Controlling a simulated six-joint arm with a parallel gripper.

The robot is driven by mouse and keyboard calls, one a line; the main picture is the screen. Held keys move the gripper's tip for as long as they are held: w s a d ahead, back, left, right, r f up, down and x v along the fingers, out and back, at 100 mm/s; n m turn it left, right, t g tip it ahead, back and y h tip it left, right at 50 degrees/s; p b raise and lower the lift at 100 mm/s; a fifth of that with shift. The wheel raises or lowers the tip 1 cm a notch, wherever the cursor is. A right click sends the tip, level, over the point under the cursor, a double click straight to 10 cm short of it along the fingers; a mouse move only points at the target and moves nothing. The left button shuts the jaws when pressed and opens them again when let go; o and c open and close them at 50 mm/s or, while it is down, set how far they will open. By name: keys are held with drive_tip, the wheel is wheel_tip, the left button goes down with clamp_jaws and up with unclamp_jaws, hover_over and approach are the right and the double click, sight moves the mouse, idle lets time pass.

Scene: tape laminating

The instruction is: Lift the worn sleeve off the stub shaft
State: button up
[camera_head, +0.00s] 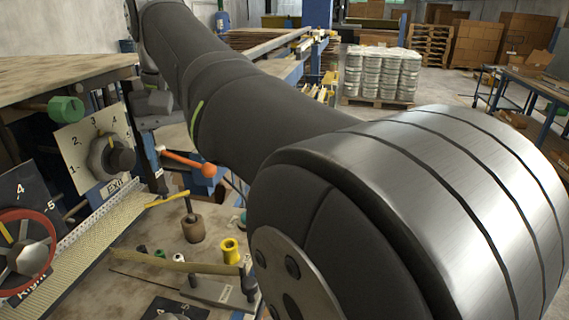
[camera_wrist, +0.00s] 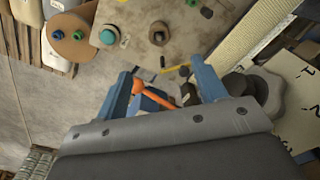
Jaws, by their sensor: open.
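In the head view a brown cylinder (camera_head: 194,229) stands on the bench with a dark rod rising from its top. A yellow flanged ring (camera_head: 230,250) stands near it to the right. I cannot tell for sure which is the worn sleeve, and the stub shaft is not clearly seen. In the wrist view a brown round piece (camera_wrist: 158,34) lies beyond the fingertips, apart from them. My gripper (camera_wrist: 161,69) shows two blue fingers spread wide, with nothing held between them. The gripper is not visible in the head view.
An orange-handled lever (camera_head: 188,163) rises near the bench, and it also shows between my fingers in the wrist view (camera_wrist: 140,86). A hammer-like tool (camera_head: 175,264) lies in front of the brown cylinder. A numbered dial plate (camera_head: 87,140) and a red-rimmed wheel (camera_head: 25,250) stand at left.

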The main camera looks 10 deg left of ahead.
sight(191, 217)
drive_tip(key=shift+n, duration=0.6)
drive_tip(key=f, duration=0.7)
drive_tip(key=w+f, duration=0.1)
drive_tip(key=f, duration=0.3)
drive_tip(key=shift+a+f, duration=0.2)
drive_tip(key=shift+a, duration=0.05)
drive_tip(key=shift+s+a+f, duration=0.1)
drive_tip(key=shift+a+f, duration=0.05)
drive_tip(key=shift+f, duration=2.55)
drive_tip(key=c, duration=1.1)
